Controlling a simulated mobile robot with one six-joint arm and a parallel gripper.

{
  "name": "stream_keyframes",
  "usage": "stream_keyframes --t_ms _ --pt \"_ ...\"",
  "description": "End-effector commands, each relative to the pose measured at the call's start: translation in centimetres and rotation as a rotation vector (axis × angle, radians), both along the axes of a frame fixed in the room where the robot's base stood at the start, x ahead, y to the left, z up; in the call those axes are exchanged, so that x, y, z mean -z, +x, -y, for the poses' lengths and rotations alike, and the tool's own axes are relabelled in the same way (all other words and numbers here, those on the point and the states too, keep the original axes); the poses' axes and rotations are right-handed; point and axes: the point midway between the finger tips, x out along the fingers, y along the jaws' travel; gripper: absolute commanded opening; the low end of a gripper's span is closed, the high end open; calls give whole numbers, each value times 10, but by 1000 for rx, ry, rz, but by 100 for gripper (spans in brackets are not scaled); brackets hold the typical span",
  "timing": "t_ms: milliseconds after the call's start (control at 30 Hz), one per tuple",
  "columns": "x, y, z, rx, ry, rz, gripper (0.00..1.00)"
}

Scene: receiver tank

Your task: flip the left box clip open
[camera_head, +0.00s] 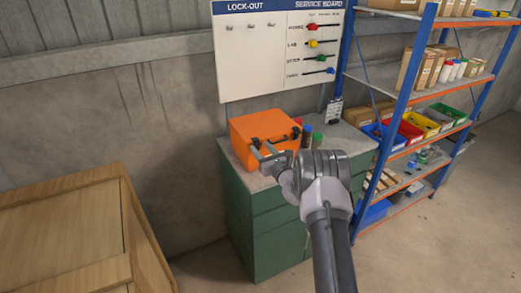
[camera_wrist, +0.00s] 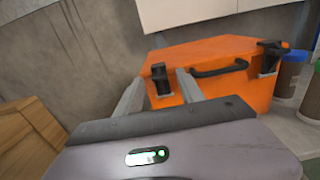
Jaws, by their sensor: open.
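An orange box (camera_head: 262,128) stands on the grey top of a green cabinet. In the wrist view the orange box (camera_wrist: 205,62) shows a black handle (camera_wrist: 220,68) on its front, between two black clips. The left box clip (camera_wrist: 160,78) shows between my fingers; its lower end is partly hidden by the finger on the right. The right clip (camera_wrist: 270,58) is in plain view. My gripper (camera_wrist: 158,88) is open, with one finger on each side of the left clip. I cannot tell whether a finger touches it. In the head view my gripper (camera_head: 262,153) is at the box's front left.
The green cabinet (camera_head: 270,228) carries jars (camera_head: 312,140) to the right of the box. A white service board (camera_head: 280,45) hangs behind. A blue and orange shelf rack (camera_head: 425,95) stands at the right, and a wooden crate (camera_head: 80,235) at the left.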

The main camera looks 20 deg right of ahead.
Motion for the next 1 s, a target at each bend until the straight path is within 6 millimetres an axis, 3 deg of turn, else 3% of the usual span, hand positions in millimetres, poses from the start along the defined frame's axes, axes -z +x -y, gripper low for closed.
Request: stream_keyframes --t_ms 367,600,633,1000 --pt "0 11 0 1 0 -1 45" --pt "0 11 0 0 0 -1 2" --pt "0 11 0 0 0 -1 0" --pt "8 9 0 0 2 50 0"
